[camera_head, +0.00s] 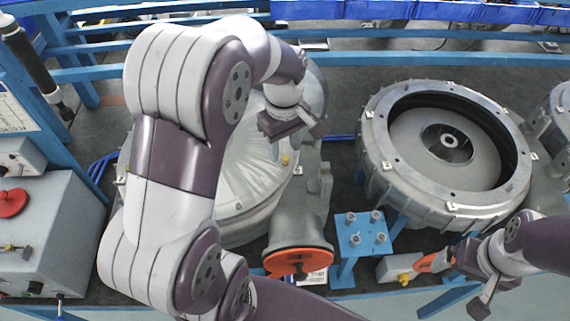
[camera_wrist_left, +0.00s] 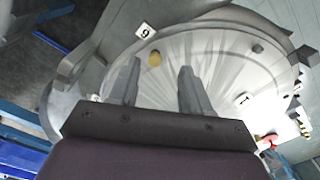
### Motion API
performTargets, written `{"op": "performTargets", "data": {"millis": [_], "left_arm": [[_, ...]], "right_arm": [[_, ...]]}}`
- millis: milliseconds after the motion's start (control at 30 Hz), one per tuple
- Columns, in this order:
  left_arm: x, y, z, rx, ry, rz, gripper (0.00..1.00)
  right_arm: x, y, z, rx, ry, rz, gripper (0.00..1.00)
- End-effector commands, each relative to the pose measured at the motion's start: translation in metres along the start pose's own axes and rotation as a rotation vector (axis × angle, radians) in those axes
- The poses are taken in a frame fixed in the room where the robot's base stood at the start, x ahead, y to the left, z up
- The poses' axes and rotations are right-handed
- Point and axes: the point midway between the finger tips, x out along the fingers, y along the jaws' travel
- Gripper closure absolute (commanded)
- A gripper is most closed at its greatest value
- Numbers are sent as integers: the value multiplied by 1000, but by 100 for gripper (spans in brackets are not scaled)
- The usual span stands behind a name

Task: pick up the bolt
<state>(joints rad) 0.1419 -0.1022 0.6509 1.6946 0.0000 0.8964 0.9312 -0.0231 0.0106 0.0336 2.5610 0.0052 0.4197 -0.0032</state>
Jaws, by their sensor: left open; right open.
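My left gripper (camera_head: 284,128) is open and empty, above the housing; the wrist view shows both fingers (camera_wrist_left: 158,75) apart. Several grey bolts (camera_head: 354,239) stand upright on a blue stand (camera_head: 346,263). My right gripper (camera_head: 482,297) is open at the lower right; its fingertips are hard to make out.
An open round housing (camera_head: 378,170) stands at the right. An orange cover (camera_head: 298,262) closes the pipe end, left of the blue stand. An orange object (camera_head: 434,263) lies close to my right gripper. A grey control box (camera_head: 50,235) with a red knob stands at the left.

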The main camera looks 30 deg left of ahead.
Motion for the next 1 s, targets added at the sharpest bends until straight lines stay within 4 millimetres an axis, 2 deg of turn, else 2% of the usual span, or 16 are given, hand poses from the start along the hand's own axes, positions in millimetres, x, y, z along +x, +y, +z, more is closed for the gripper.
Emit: {"op": "performTargets", "data": {"millis": [33, 100, 233, 433, 467, 600, 1000], "left_arm": [[0, -1, 2, 0, -6, -7, 52], [15, -1, 2, 0, -5, -7, 52], [34, 0, 1, 0, -2, -3, 52], [38, 0, 1, 0, -1, -2, 52], [38, 0, 1, 0, -1, -2, 55], [38, 0, 1, 0, -1, -2, 100], [37, 0, 1, 0, 0, -1, 100]], "right_arm": [[-18, 0, -3, 0, 1, 0, 3], [-26, 0, -4, 0, 2, 0, 3], [-28, 0, -4, 0, 2, 0, 3], [-26, 0, -3, 0, 1, 0, 3], [-26, 0, -3, 0, 1, 0, 3], [-26, 0, -3, 0, 1, 0, 3], [-23, 0, -3, 0, 1, 0, 3]]}}
